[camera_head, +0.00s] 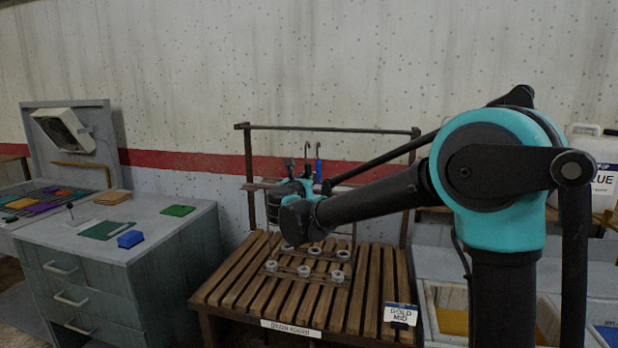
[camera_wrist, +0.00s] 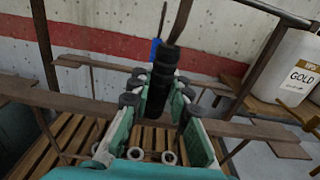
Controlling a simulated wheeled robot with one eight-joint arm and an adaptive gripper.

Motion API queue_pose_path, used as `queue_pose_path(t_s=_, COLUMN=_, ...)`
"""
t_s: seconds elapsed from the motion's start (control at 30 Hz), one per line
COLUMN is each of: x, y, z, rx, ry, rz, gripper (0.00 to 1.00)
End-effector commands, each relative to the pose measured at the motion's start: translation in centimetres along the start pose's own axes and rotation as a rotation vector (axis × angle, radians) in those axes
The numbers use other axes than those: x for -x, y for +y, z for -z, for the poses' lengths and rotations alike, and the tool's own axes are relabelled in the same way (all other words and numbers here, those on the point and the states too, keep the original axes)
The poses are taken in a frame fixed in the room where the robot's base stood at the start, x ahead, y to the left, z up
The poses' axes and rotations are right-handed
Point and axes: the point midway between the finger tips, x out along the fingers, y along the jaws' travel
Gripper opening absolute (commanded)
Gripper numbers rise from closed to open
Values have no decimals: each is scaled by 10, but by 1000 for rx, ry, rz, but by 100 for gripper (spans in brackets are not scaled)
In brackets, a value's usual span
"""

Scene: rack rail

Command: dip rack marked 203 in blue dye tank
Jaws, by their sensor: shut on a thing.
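My gripper (camera_head: 300,190) is at the wooden stand in the middle of the head view. In the wrist view my gripper (camera_wrist: 160,88) is shut on a black ribbed handle (camera_wrist: 161,80) below a dark hook. A blue handle (camera_head: 318,170) is just behind it and also shows in the wrist view (camera_wrist: 155,48). Below are thin rack frames with white rings (camera_head: 314,251); which frame belongs to which handle I cannot tell. No mark 203 is readable. The blue dye tank (camera_head: 606,334) is cut off at the lower right corner.
A grey drawer cabinet (camera_head: 170,250) is left.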

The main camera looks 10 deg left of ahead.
Motion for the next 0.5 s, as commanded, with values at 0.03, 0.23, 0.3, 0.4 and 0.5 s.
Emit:
queue_pose_path(t_s=0.03, x=4, y=0, z=0, rx=1, ry=-1, rz=-1, gripper=0)
queue_pose_path(t_s=0.23, x=17, y=1, z=0, rx=1, ry=-1, rz=-2, gripper=0)
queue_pose_path(t_s=0.3, x=22, y=0, z=0, rx=1, ry=-1, rz=-1, gripper=0)
queue_pose_path(t_s=0.4, x=29, y=1, z=0, rx=1, ry=-1, rz=-2, gripper=0)
queue_pose_path(t_s=0.5, x=35, y=1, z=0, rx=1, ry=-1, rz=-2, gripper=0)
